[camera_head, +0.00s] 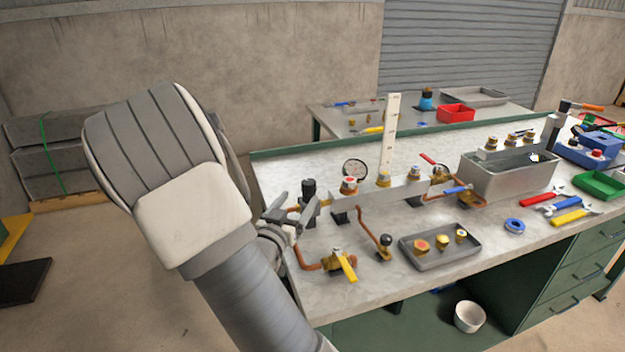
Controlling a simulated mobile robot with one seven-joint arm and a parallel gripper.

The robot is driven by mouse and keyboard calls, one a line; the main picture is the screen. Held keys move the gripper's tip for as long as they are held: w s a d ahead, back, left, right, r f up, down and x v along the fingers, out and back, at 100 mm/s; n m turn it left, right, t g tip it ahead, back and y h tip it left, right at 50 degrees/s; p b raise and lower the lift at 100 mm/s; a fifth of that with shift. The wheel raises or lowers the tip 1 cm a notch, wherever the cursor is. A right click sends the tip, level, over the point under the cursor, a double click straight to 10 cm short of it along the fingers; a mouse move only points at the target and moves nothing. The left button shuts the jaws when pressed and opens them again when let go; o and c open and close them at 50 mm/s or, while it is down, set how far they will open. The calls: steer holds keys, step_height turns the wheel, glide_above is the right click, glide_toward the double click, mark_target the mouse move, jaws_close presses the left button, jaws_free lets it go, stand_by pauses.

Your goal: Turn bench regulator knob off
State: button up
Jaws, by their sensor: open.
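A dark upright fitting with a black knob on top (309,188) stands at the left end of the bench piping and looks like the bench regulator. My gripper (291,217) is open, just left of this fitting and at about the height of its lower body. The jaws look empty. My pale wrist and grey forearm fill the left foreground and hide part of the gripper and the bench's left end. I cannot tell whether a finger touches the fitting. The knob's setting cannot be read.
A round gauge (355,168) and a grey manifold (405,190) with valves stand right of the fitting. Copper pipes, a yellow-handled valve (348,267) and a black-knobbed valve (386,241) are in front. A tray (440,262) of brass parts and a metal tank (510,178) stand further right.

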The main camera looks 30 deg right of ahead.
mark_target(311, 180)
steer(key=x, duration=1.1)
steer(key=shift+w, duration=0.1)
steer(key=shift+b, duration=0.35)
jaws_close()
